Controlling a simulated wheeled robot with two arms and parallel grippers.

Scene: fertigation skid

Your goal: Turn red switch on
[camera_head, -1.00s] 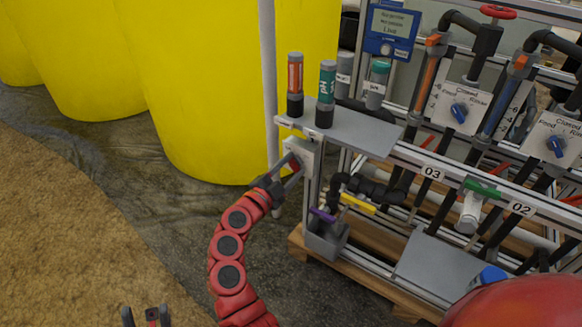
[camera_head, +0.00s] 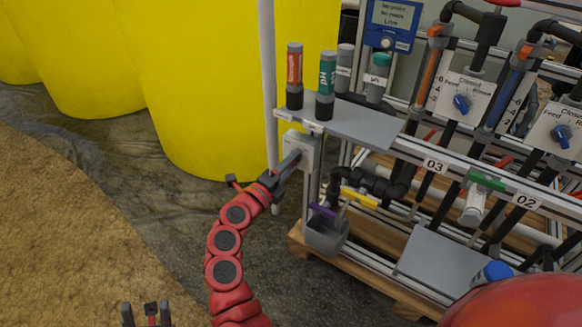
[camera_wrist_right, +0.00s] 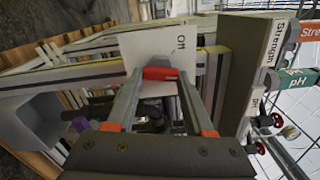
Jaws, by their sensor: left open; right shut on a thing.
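The red switch (camera_wrist_right: 160,73) is on a pale switch box (camera_head: 301,150) at the near left end of the skid frame. In the right wrist view the box face (camera_wrist_right: 150,45) carries the word "Off" beside the switch. My right gripper (camera_wrist_right: 159,76) has a finger on each side of the red switch and is shut on it. In the head view this gripper (camera_head: 292,160) reaches the box front edge-on, and its fingers hide the switch. My left gripper (camera_head: 146,310) is open and empty low at the left, away from the skid.
A grey shelf (camera_head: 365,124) with several probes and bottles sits just above the switch box. A small grey bin (camera_head: 327,235) and a yellow-handled valve (camera_head: 358,197) are below and right. Yellow tanks (camera_head: 215,80) stand behind. The floor (camera_head: 60,220) at left is clear.

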